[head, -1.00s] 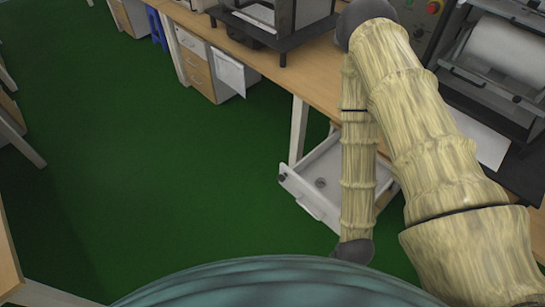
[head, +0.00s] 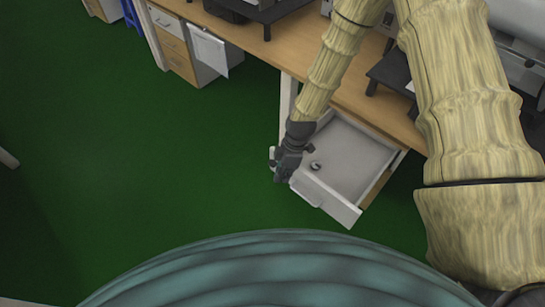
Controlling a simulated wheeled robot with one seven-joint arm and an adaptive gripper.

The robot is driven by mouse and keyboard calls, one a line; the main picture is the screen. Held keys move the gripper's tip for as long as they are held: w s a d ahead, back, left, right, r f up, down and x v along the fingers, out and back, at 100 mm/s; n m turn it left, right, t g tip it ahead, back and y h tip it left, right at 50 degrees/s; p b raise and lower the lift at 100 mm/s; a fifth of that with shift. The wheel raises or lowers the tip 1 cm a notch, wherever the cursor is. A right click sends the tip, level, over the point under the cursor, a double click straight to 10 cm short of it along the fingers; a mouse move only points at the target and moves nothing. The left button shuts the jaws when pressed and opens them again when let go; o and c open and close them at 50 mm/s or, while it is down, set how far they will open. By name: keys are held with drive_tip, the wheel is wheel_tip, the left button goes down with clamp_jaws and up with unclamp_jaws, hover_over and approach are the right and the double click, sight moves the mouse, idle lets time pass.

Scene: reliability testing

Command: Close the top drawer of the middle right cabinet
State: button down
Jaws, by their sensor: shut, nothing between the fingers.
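The open top drawer (head: 345,158) sticks out from under the wooden bench at the middle right. Its white front panel (head: 322,200) faces the lower left, and a small dark round item (head: 315,166) lies inside. Most of the cabinet below is hidden. My gripper (head: 280,172) is at the left end of the drawer front, by its outer corner. It looks shut and holds nothing. I cannot tell whether it touches the panel.
A wooden bench (head: 385,115) with dark equipment stands runs along the right. The green floor (head: 150,160) to the left is clear.

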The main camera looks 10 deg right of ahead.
drive_tip(key=w+a+r+n+b, duration=0.2)
drive_tip(key=w+r+n+b, duration=0.1)
drive_tip(key=w+r+n, duration=0.55)
drive_tip(key=p, duration=0.3)
approach(270, 161)
drive_tip(key=shift+g, duration=0.4)
drive_tip(key=x, duration=0.3)
drive_tip(key=a+x, duration=0.1)
drive_tip(key=x, duration=0.1)
drive_tip(key=shift+s+a+f, duration=0.15)
drive_tip(key=shift+s+a, duration=0.05)
drive_tip(key=shift+s, duration=0.1)
drive_tip(key=shift+w+d, duration=0.45)
drive_tip(key=shift+d, duration=0.1)
drive_tip(key=shift+w+d+f, duration=0.1)
drive_tip(key=w+d+b, duration=0.1)
drive_tip(key=w+d, duration=0.1)
drive_tip(key=d, duration=0.1)
drive_tip(key=w+d+b, duration=0.2)
drive_tip(key=w+d, duration=0.1)
drive_tip(key=d, duration=0.1)
drive_tip(key=w+d+b, duration=0.1)
drive_tip(key=w+d, duration=0.2)
drive_tip(key=shift+w+d+f+b, duration=0.1)
drive_tip(key=shift+w+d+b, duration=0.05)
drive_tip(key=shift+d+b, duration=0.25)
drive_tip(key=shift+w+d, duration=0.25)
drive_tip(key=shift+d, duration=0.05)
